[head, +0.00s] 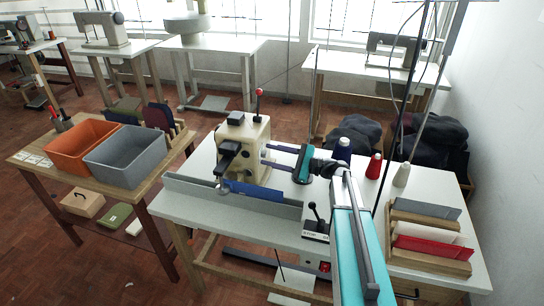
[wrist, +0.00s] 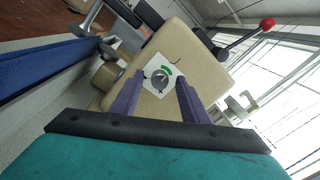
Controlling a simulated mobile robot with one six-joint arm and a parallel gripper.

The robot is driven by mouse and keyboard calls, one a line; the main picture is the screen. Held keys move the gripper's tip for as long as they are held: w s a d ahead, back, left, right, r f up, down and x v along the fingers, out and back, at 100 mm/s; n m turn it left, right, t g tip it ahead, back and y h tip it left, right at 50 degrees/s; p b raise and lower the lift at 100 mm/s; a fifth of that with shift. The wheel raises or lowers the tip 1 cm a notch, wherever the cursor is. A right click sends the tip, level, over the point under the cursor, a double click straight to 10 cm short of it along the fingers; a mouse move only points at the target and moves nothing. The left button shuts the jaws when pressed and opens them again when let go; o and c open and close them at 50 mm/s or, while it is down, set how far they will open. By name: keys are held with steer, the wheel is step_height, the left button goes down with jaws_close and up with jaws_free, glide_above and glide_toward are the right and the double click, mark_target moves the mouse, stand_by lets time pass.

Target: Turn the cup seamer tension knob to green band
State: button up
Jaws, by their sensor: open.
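The cup seamer (head: 243,152) is a beige machine on the white table, and its body also fills the middle of the wrist view (wrist: 190,55). The tension knob (wrist: 160,78) is a small round grey knob on a white plate on that body. A green band (wrist: 168,70) curves along the knob's upper right. The knob's pointer is too small to read. My gripper (head: 264,155) is at the machine's right side, facing it. In the wrist view its two purple fingers (wrist: 159,84) are open, one each side of the knob with gaps. Their depth relative to it is unclear.
A red-balled lever (wrist: 266,23) sticks out from the machine. Thread cones (head: 374,167) stand right of my gripper. A black lever box (head: 316,225) is in front, and a wooden rack (head: 430,240) at right. Orange (head: 82,146) and grey (head: 126,157) bins stand on the left table.

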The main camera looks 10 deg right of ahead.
steer(key=b+v, duration=0.2)
steer(key=v, duration=1.1)
steer(key=shift+s+d, duration=0.2)
steer(key=shift+d, duration=0.15)
steer(key=shift+r, duration=0.1)
